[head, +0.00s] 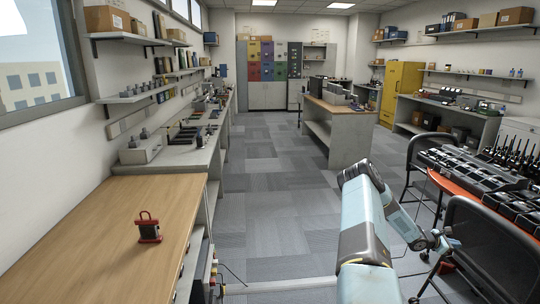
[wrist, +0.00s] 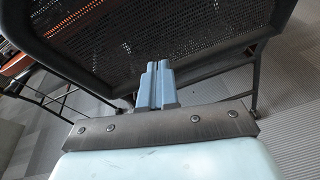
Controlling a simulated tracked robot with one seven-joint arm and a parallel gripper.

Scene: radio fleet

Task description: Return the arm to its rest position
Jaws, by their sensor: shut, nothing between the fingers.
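My arm reaches forward and to the right in the head view, with light blue links bent over the floor beside the chairs. My gripper (head: 444,242) is at the arm's far end, close to a black chair in that view. In the wrist view my gripper (wrist: 158,72) has its blue fingers together, with nothing between them. Behind the fingers is the black mesh chair (wrist: 190,35). I cannot tell whether the gripper touches it.
A red and black device (head: 148,230) stands on the wooden bench (head: 90,240) at left. The black chairs (head: 485,240) stand by the orange-edged table (head: 468,197) with radios and chargers at right. The central aisle (head: 265,190) is open grey floor. A workbench (head: 342,130) stands farther back.

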